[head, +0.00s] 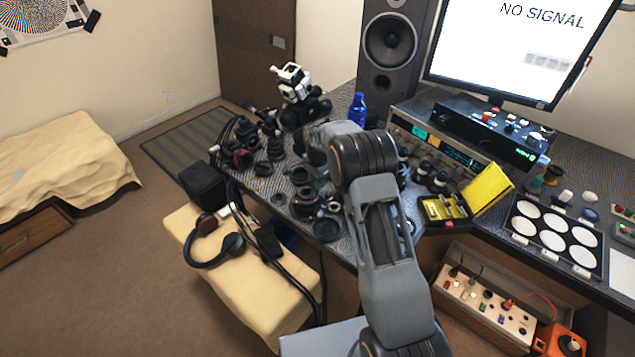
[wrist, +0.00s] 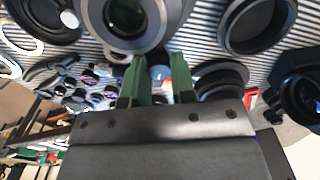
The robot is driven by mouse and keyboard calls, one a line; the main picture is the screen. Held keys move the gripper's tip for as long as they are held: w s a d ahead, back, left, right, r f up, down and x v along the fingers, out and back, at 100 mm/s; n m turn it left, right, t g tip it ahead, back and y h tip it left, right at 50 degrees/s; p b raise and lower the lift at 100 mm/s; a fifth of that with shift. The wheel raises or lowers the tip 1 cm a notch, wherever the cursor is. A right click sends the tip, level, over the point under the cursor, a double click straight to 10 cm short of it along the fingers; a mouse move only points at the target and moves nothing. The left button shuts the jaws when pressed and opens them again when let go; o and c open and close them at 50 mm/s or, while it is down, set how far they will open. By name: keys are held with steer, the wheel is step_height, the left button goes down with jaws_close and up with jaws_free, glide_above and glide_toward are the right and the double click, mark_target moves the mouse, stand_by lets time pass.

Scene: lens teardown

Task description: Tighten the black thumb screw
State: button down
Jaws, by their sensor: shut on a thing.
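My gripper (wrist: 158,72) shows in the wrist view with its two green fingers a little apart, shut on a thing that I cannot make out. A large grey-rimmed lens (wrist: 130,42) is right at the fingertips, and the left finger overlaps its lower edge. I cannot pick out the black thumb screw in either view; it may be hidden by the fingers or the lens. In the head view my arm reaches over the lens parts on the left of the desk, and it hides the fingertips.
Several dark lens rings (head: 327,229) crowd the striped desk top around my gripper. A black ring (wrist: 258,22) lies to its right in the wrist view. A blue bottle (head: 357,110), an open yellow case (head: 444,208) and electronic units (head: 430,140) stand close to the arm.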

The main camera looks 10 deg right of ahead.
steer(key=shift+m, duration=0.5)
steer(key=c, duration=0.9)
jaws_free()
steer(key=shift+c, duration=0.2)
step_height(320, 180, up, 14)
steer(key=shift+b, duration=0.3)
steer(key=shift+f, duration=0.1)
